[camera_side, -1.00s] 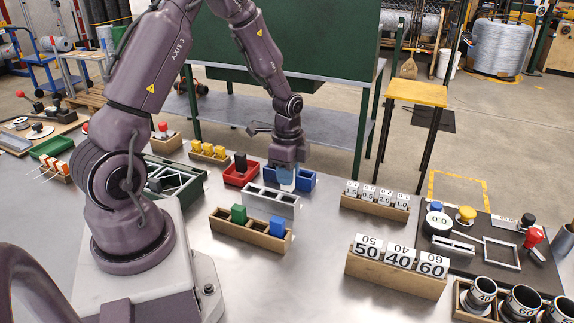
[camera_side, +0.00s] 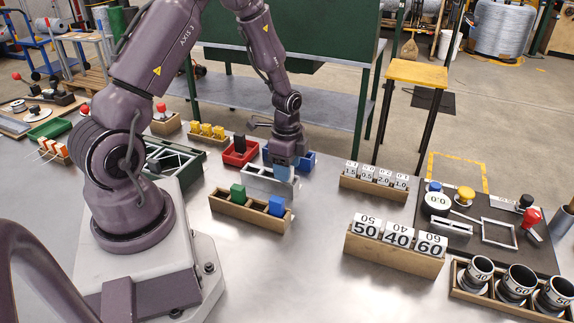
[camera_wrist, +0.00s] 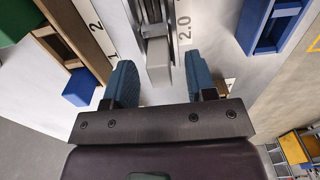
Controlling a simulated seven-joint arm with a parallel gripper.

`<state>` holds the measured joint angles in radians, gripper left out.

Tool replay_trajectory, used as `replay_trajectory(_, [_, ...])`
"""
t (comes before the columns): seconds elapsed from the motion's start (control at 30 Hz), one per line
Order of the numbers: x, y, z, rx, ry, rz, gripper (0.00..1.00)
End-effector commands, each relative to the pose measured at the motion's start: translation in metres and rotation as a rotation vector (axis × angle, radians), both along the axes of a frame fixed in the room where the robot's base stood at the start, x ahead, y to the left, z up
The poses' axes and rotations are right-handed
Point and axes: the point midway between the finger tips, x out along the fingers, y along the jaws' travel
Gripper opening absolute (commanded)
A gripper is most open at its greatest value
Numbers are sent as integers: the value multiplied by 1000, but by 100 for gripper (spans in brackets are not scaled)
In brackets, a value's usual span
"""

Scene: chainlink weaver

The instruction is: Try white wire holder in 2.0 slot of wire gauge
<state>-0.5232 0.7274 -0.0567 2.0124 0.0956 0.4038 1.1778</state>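The wire gauge (camera_side: 262,184) is a silver slotted block at the middle of the bench. In the wrist view its plate carries a "2.0" mark (camera_wrist: 183,28) beside a slot. A pale grey-white block (camera_wrist: 158,64), which looks like the white wire holder, stands at that slot. I cannot tell how deep it sits. My gripper (camera_wrist: 160,84) has its blue fingers wide apart, one on each side of the block, with gaps showing. In the side view my gripper (camera_side: 283,170) points down at the gauge's right end, and its fingers hide that end.
A wooden rack (camera_side: 236,212) with a green block (camera_side: 238,192) and a blue block (camera_side: 277,205) stands in front. A red bin (camera_side: 240,157) and a blue bin (camera_side: 306,160) lie behind. Numbered tags (camera_side: 376,175) stand to the right.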

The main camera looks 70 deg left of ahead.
Motion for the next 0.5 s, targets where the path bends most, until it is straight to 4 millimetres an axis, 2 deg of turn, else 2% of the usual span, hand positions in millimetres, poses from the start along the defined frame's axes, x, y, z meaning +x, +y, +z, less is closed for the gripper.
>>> replay_trajectory(0.3, [0,0,3,1,-1,0,51])
replay_trajectory(0.37, [0,0,8,1,-2,0,51])
replay_trajectory(0.5, [0,1,32,4,-5,1,51])
